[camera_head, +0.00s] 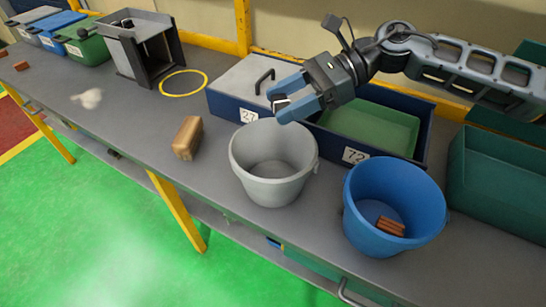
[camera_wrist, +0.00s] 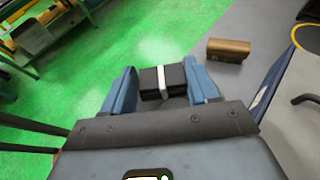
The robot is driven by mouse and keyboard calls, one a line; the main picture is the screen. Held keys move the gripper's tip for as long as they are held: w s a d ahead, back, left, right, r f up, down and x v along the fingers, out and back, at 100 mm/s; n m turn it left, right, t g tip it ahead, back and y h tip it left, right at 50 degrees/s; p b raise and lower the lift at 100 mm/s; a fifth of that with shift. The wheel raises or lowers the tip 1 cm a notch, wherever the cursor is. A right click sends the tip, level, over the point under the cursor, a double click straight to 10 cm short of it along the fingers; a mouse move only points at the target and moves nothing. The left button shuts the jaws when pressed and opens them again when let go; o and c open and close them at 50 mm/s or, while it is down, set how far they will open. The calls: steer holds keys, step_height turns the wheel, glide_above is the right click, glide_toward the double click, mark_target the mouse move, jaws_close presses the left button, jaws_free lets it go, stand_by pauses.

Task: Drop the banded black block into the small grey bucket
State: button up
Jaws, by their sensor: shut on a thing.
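The banded black block (camera_wrist: 151,84), black with a white band, is held between the blue fingers of my gripper (camera_wrist: 163,86) in the wrist view. In the head view my gripper (camera_head: 284,97) is shut on the block (camera_head: 280,102), which is mostly hidden by the fingers. The small grey bucket (camera_head: 252,178) stands on the grey table, open and empty as far as its inside shows. My gripper is in the air above and behind the bucket's rear right rim.
A blue bucket (camera_head: 364,220) with brown pieces inside stands right of the grey one. A brown block (camera_head: 187,138) lies to its left. Behind are a lidded box labelled 27 (camera_head: 232,108) and an open green-lined box labelled 72 (camera_head: 355,155). A yellow ring (camera_head: 164,92) lies further left.

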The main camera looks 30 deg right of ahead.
steer(key=shift+f, duration=2.05)
steer(key=o, duration=1.1)
steer(key=shift+o, duration=0.2)
steer(key=shift+d, duration=0.1)
steer(key=b+v, duration=0.2)
steer(key=v, duration=0.4)
steer(key=shift+s+d+r, duration=0.1)
steer(key=shift+d, duration=0.2)
steer(key=shift+s+d+r, duration=0.1)
steer(key=shift+d+r, duration=0.2)
steer(key=shift+d, duration=0.15)
